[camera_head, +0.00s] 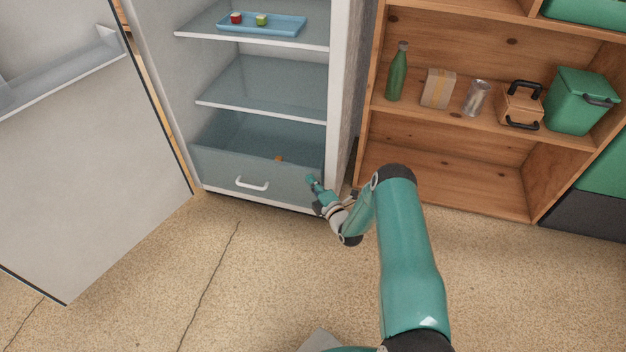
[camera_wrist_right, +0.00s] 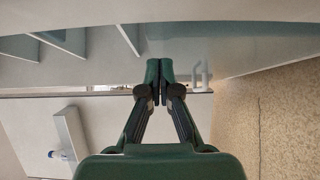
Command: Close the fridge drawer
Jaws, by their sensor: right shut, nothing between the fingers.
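The fridge drawer (camera_head: 218,170) is at the bottom of the open fridge in the head view, a translucent blue-grey bin with a white handle (camera_head: 252,185) on its front. Its inside shows from above, with a small orange thing (camera_head: 279,158) in it. I cannot tell exactly how far it is pulled out. My right gripper (camera_head: 312,181) is shut and empty at the right end of the drawer front, right of the handle. In the wrist view the shut fingertips (camera_wrist_right: 160,68) show beside the handle (camera_wrist_right: 199,76); contact with the drawer is unclear. My left gripper is out of view.
The fridge door (camera_head: 90,190) stands wide open on the left. A blue tray (camera_head: 290,30) with small items sits on an upper fridge shelf. A wooden shelf unit (camera_head: 440,190) with a green bottle (camera_head: 397,75) and boxes stands right. The floor in front is clear.

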